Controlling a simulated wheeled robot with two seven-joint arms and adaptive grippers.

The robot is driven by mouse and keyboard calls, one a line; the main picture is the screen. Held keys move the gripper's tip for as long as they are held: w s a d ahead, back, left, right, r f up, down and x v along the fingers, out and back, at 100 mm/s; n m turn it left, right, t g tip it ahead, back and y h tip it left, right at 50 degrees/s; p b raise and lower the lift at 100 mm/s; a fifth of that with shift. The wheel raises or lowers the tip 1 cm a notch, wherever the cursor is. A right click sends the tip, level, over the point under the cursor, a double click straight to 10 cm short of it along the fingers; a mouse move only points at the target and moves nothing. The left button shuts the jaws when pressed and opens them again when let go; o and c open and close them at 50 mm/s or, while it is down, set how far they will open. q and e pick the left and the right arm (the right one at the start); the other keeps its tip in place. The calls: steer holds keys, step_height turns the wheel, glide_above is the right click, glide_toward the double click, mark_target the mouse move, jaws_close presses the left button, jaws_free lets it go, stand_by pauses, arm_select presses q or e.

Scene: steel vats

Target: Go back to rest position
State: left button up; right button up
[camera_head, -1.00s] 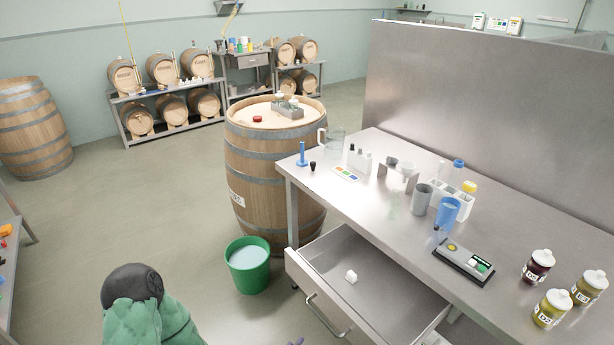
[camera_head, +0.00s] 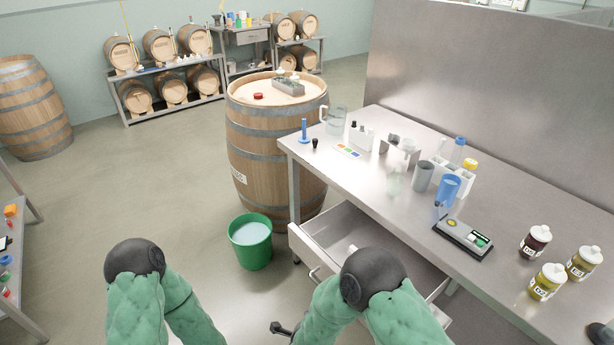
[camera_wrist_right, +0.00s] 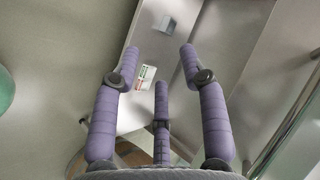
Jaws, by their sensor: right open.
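My right gripper (camera_wrist_right: 160,62) shows in the right wrist view, with three purple padded fingers spread apart and nothing between them. The fingers are over grey steel surfaces. A card with green and red marks (camera_wrist_right: 144,77) lies beyond the fingers, and a small grey block (camera_wrist_right: 167,23) is farther off. In the head view, both of my green-sleeved arms rise from the bottom edge with dark round joints on top. The right arm covers part of the open drawer (camera_head: 335,225). My left gripper does not show in either view.
The steel table (camera_head: 495,215) holds a blue cup (camera_head: 447,189), a scale (camera_head: 463,238), capped jars (camera_head: 547,281) and glassware. A green bucket (camera_head: 250,240) stands on the floor by the large barrel (camera_head: 270,140). Floor to the left of the bucket is clear.

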steer(key=s+d+f+n+g+y, duration=0.2)
steer(key=s+f+n+g, duration=0.1)
steer(key=s, duration=0.3)
steer(key=s+d+f+n+g+y, duration=0.2)
steer(key=s+d+f+n+g, duration=0.1)
steer(key=s+n, duration=0.2)
steer(key=s+d+f+n+g+y, duration=0.2)
steer(key=s+d+f+n+g, duration=0.1)
steer(key=s, duration=0.4)
steer(key=shift+n+p, duration=0.45)
steer(key=shift+n, duration=0.15)
